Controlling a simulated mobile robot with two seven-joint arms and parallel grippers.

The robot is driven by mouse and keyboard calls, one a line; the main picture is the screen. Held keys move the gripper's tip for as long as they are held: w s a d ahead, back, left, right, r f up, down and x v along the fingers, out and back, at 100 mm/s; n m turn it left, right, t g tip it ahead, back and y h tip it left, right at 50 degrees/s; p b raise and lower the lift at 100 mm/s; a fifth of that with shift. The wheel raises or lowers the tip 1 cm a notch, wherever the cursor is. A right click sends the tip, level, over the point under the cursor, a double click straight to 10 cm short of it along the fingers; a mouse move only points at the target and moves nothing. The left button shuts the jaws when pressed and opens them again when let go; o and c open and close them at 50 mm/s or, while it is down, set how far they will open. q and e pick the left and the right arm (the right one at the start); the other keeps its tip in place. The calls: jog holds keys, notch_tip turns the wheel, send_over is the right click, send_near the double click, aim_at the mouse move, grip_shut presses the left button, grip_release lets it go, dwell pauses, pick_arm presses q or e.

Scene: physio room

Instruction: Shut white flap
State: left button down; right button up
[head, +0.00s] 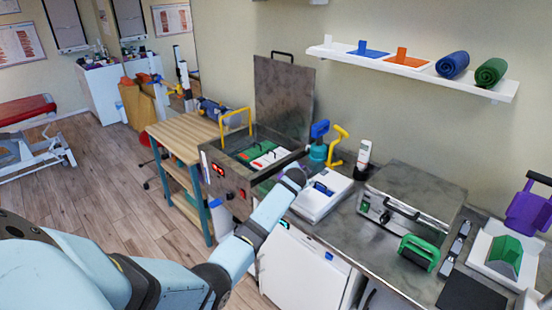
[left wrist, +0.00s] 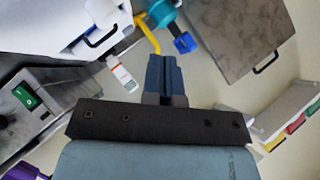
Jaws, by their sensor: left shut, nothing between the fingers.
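A white front panel (head: 303,268), which looks like the flap, is below the counter with a small blue mark on its right. A dark gap shows above it; how far open it stands is unclear. My left arm reaches across from the left, its hand near the counter edge above this panel. My left gripper (left wrist: 165,62) is shut and empty in the left wrist view; its fingertips are not distinct in the head view. A white surface with a black handle (left wrist: 103,32) shows beyond it at upper left; I cannot tell whether it is the same panel. My right gripper is out of view.
A steel box (head: 232,180) with its grey lid (head: 285,95) raised stands left of a white case (head: 320,205). A closed steel unit (head: 408,198), a bottle (head: 363,158) and a green-handled item (head: 419,252) are on the counter.

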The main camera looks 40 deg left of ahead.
pick_arm(q)
jog(key=s+a+r+b, duration=0.1)
jog(key=s+r, duration=1.1)
jog(key=s+d+f+h, duration=0.3)
jog(key=s+d+f, duration=0.4)
jog(key=d+f, duration=0.25)
jog(key=s+d+f+h, duration=0.2)
jog(key=s+d+f, duration=0.6)
jog(key=f, duration=0.2)
jog(key=s+d+f+n+h, duration=0.1)
jog(key=s+d+f+h, duration=0.1)
jog(key=s+d, duration=0.5)
jog(key=s+d+f+h, duration=0.2)
jog(key=s+d+f, duration=0.2)
jog(key=s+d, duration=0.3)
jog(key=s, duration=0.4)
jog(key=shift+s+d+n+t, duration=0.2)
jog(key=shift+s+n+t, duration=0.1)
jog(key=shift+s+n, duration=0.1)
